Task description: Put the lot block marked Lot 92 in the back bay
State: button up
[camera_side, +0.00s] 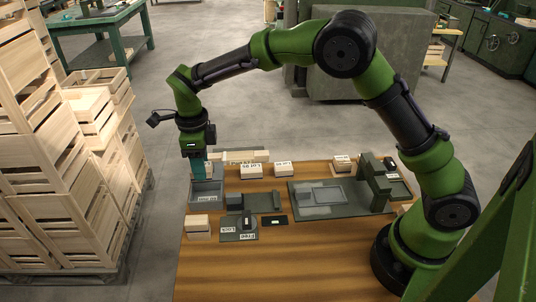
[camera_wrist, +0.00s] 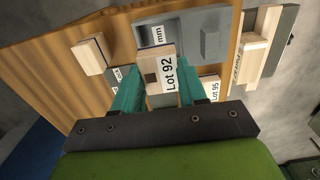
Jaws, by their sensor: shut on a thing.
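The wooden block marked Lot 92 (camera_wrist: 155,62) is between the two teal fingers of my gripper (camera_wrist: 158,82) in the wrist view, its label facing the camera. The gripper is shut on it. In the side view my gripper (camera_side: 198,170) points down at the table's back left, at a grey tray (camera_side: 204,195) with a white label. The fingers largely hide the block there. I cannot tell whether the block touches the tray. No bay is legibly marked as the back bay.
A block marked Lot 95 (camera_side: 250,171) and another lot block (camera_side: 283,169) stand to the right. A plain block (camera_side: 197,227) stands in front, beside a Lock/Free plate (camera_side: 239,229). A grey plate (camera_side: 310,209) and an upright frame (camera_side: 375,184) stand right. The front table is clear.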

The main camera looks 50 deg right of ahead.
jog(key=shift+f, duration=3.55)
jog(key=o, duration=1)
jog(key=shift+o, duration=0.5)
jog(key=shift+r, duration=4.05)
